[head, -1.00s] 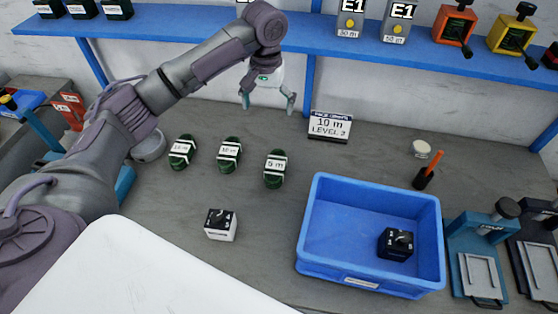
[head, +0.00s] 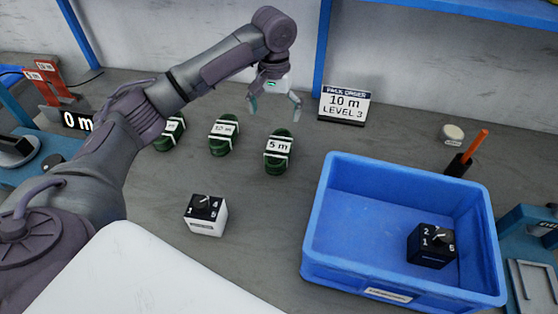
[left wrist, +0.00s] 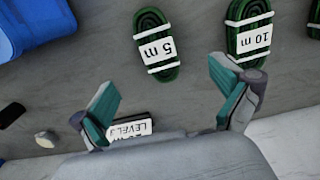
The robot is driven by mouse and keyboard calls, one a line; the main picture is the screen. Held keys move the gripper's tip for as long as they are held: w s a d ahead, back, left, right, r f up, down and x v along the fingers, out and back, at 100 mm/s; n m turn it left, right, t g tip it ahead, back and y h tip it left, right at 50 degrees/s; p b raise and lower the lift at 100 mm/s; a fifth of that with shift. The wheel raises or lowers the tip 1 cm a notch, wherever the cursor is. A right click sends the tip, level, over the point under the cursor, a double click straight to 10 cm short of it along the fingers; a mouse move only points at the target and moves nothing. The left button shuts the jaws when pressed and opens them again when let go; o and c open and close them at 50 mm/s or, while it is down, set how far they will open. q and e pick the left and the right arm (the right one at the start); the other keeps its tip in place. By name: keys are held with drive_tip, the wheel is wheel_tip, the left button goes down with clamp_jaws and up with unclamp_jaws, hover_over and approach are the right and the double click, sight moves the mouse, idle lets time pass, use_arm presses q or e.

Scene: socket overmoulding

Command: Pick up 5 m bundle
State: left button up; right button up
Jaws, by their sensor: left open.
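The 5 m bundle (head: 278,152) is a green coil with white bands and a "5 m" label, lying on the grey bench left of the blue bin. It also shows in the left wrist view (left wrist: 157,45), beyond the fingertips. My left gripper (head: 272,106) is open and empty, above the bench and behind the bundle, apart from it. Its two teal fingers also show in the left wrist view (left wrist: 170,98), spread wide. My right gripper is not in view.
The 10 m bundle (head: 223,135) lies left of the 5 m bundle, with another green bundle (head: 170,134) partly behind my arm. A blue bin (head: 335,240) holds a black dial box (head: 431,247). A white dial box (head: 206,217) and an order sign (head: 345,106) stand on the bench.

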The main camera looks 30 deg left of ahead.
sight(277, 150)
use_arm(q)
wheel_tip(277, 150, down, 9)
drive_tip(key=shift+r, duration=0.15)
drive_tip(key=shift+s+d+f, duration=0.1)
drive_tip(key=shift+d+f, duration=0.1)
drive_tip(key=shift+f, duration=1.15)
drive_tip(key=shift+s+d+f, duration=0.1)
drive_tip(key=shift+d+f, duration=0.1)
drive_tip(key=shift+f, duration=1.15)
drive_tip(key=c, duration=1.3)
